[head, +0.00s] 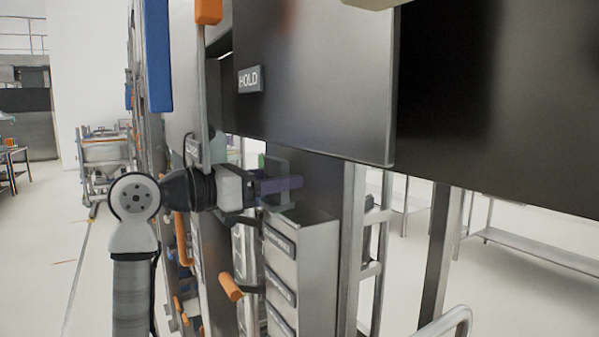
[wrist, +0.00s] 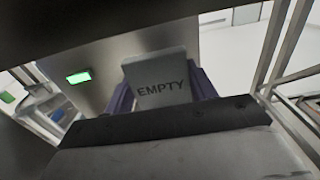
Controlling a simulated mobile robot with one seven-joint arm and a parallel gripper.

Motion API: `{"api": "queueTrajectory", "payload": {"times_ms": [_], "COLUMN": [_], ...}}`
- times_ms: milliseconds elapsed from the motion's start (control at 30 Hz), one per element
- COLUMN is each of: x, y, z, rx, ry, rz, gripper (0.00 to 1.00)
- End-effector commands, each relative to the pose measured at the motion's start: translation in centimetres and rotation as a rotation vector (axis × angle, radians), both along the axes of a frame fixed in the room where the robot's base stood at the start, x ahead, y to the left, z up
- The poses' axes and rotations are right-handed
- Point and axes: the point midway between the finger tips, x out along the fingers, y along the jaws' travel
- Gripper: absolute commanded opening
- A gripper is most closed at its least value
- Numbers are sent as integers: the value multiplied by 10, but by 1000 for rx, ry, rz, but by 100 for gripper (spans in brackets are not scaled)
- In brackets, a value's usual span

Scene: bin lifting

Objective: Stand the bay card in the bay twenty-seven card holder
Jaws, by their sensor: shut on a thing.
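The bay card (wrist: 162,82) is a pale grey plate reading "EMPTY" in the wrist view, tilted in the picture, with purple finger parts showing at both sides. My gripper (head: 270,187) is shut on it, just above the top of a grey metal cabinet (head: 312,228) in the head view. In the head view the card is partly hidden by the fingers. I cannot tell whether the card touches anything below it. No holder marked twenty-seven can be read; the card's lower edge is hidden in the wrist view.
Labelled drawer-like fronts (head: 280,243) run down the cabinet, and orange-handled levers (head: 230,287) stick out nearby. A large dark panel with a "HOLD" plate (head: 249,79) hangs above my gripper. A green lit sign (wrist: 78,77) shows on a grey panel in the wrist view.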

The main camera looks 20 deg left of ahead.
Motion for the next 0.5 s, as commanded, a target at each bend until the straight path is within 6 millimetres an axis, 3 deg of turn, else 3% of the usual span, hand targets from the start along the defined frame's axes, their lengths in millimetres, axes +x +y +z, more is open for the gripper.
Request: {"api": "queueTrajectory", "payload": {"times_ms": [167, 367, 500], "x": [12, 40, 38], "y": [-9, -33, -29], "z": [2, 4, -11], "rx": [-1, 0, -2], "ry": [-1, 0, -1], "rz": [-1, -4, 1], "gripper": [28, 28, 28]}}
